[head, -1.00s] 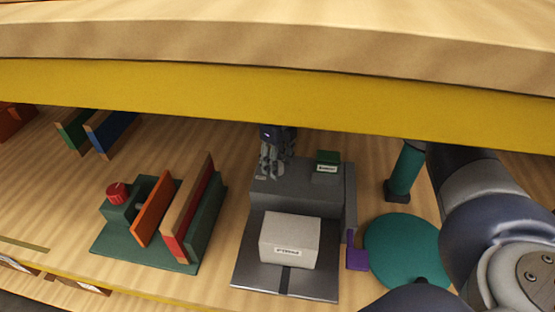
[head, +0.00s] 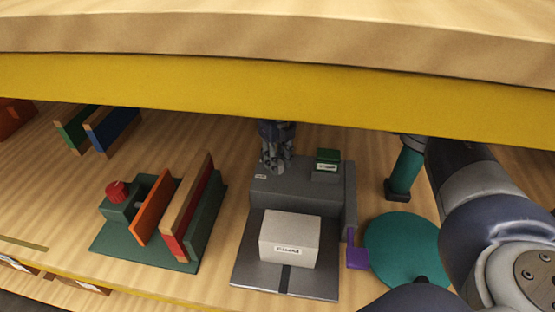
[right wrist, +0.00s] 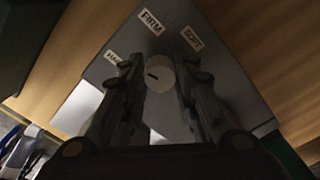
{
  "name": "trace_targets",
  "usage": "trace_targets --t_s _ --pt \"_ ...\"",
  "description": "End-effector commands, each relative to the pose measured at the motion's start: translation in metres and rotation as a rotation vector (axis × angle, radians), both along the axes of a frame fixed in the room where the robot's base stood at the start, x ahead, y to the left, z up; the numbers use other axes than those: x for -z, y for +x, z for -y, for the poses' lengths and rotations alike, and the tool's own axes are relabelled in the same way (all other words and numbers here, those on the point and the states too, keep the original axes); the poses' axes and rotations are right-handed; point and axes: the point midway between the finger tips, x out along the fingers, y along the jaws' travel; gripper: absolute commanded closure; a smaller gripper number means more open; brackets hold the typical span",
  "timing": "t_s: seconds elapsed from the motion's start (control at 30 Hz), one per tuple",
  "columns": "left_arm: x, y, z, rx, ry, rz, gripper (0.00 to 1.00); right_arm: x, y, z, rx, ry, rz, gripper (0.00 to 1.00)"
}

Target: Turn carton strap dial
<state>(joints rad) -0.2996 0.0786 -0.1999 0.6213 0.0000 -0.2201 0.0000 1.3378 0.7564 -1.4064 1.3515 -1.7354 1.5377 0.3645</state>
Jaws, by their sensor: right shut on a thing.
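The grey strap machine (head: 300,196) stands on the table with a white carton (head: 288,238) on its front plate. The dial (right wrist: 159,73) is a pale round knob with a short dark mark on its left part. Printed labels stand around it: FIRM (right wrist: 151,22), one that seems to read SOFT (right wrist: 192,39), and a partly hidden one at left (right wrist: 113,57). My right gripper (right wrist: 158,88) is shut on the dial, one finger at each side. In the head view the right gripper (head: 274,160) hides the dial at the machine's back left. My left gripper is not in view.
A yellow-edged shelf (head: 280,98) crosses above the machine. A green block (head: 327,157) sits on the machine's right. A teal disc (head: 402,248), teal post (head: 407,168) and purple piece (head: 357,258) lie right. A green fixture with a red knob (head: 117,191) stands left.

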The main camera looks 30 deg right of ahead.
Motion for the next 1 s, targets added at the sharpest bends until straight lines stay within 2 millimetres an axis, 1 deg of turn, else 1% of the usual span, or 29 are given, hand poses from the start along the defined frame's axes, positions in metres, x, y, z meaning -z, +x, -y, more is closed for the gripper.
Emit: trace_targets --t_s 0.4,0.6,0.8,1.0 --pt "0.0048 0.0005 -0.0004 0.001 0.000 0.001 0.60 -0.0006 0.0006 0.0009 0.391 0.000 0.002 0.96" --pt "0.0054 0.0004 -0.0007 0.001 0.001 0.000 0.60 -0.0009 0.0010 0.0012 0.557 0.000 0.004 0.96" --pt "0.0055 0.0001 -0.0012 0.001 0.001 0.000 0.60 -0.0011 0.0007 0.0015 0.683 0.000 0.003 0.96" --pt "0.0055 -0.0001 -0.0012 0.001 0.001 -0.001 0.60 -0.0017 0.0010 0.0016 0.762 0.000 0.004 0.96"
